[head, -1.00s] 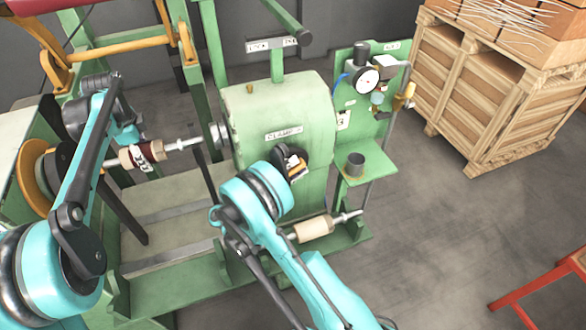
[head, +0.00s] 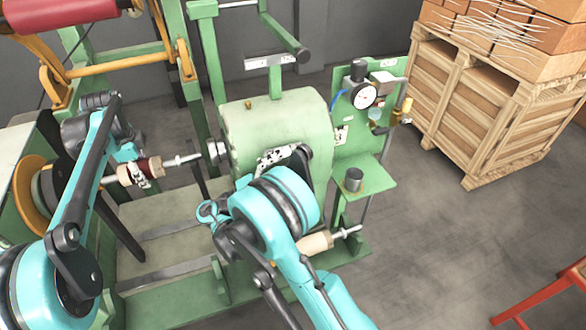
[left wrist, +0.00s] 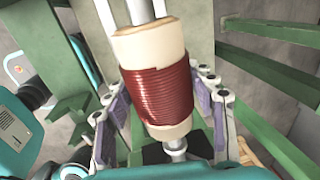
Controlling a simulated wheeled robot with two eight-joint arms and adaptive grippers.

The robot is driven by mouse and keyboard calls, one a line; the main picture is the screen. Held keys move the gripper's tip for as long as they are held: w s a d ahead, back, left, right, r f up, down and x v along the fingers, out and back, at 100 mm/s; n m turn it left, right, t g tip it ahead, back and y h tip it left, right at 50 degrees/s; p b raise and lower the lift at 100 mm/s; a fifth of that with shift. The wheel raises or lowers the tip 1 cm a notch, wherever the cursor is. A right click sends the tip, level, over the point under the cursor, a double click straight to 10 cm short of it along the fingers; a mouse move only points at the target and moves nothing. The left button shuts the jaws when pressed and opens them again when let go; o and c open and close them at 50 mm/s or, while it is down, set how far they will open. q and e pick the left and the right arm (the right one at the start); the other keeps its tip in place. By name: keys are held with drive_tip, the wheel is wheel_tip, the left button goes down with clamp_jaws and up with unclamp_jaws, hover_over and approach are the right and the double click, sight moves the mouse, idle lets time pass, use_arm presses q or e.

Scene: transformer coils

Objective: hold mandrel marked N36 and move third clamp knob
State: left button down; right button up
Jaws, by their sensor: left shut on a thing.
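A pale mandrel with a dark red wire winding (left wrist: 158,92) fills the middle of the left wrist view. In the head view it lies on a metal shaft (head: 183,160) left of the green housing. My left gripper (head: 139,174) is shut on it, with fingers on both sides of the winding in the left wrist view. I cannot read a mark on the mandrel. My right arm (head: 275,205) reaches the front of the green housing (head: 270,115). Its wrist covers the clamp knob, and its fingers are largely hidden.
A second pale mandrel (head: 315,242) sits on a lower shaft, partly behind my right arm. A green panel with a pressure gauge (head: 364,95) and a shelf with a grey cup (head: 354,180) stand right of the housing. A wooden crate (head: 480,110) stands at right. Floor between is clear.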

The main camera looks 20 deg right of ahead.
drive_tip(key=shift+d+r, duration=0.15)
drive_tip(key=shift+r, duration=0.25)
drive_tip(key=shift+o, duration=1.4)
drive_tip(key=shift+f, duration=0.25)
drive_tip(key=c, duration=0.5)
drive_tip(key=a+f+t+y, duration=0.2)
drive_tip(key=f, duration=0.1)
drive_tip(key=a+f+y, duration=0.1)
drive_tip(key=shift+s+a+f+n+t+y, duration=0.1)
drive_tip(key=shift+s+f+n+t+y, duration=0.1)
drive_tip(key=shift+s+n+t+y, duration=0.2)
clamp_jaws()
drive_tip(key=shift+w+a+t+y, duration=0.15)
drive_tip(key=shift+a+t+y, duration=0.35)
drive_tip(key=shift+y, duration=0.4)
drive_tip(key=s+a+r+t+y, duration=0.2)
drive_tip(key=s+r+y, duration=0.2)
drive_tip(key=r+y, duration=0.25)
drive_tip(key=s+a+r+t+y, duration=0.3)
drive_tip(key=s+r+y, duration=0.2)
drive_tip(key=r+y, duration=0.15)
drive_tip(key=w+d+f, duration=0.3)
drive_tip(key=w+f, duration=0.4)
drive_tip(key=f, duration=0.4)
drive_tip(key=shift+f+m+y, duration=0.35)
drive_tip(key=shift+m+y, duration=0.05)
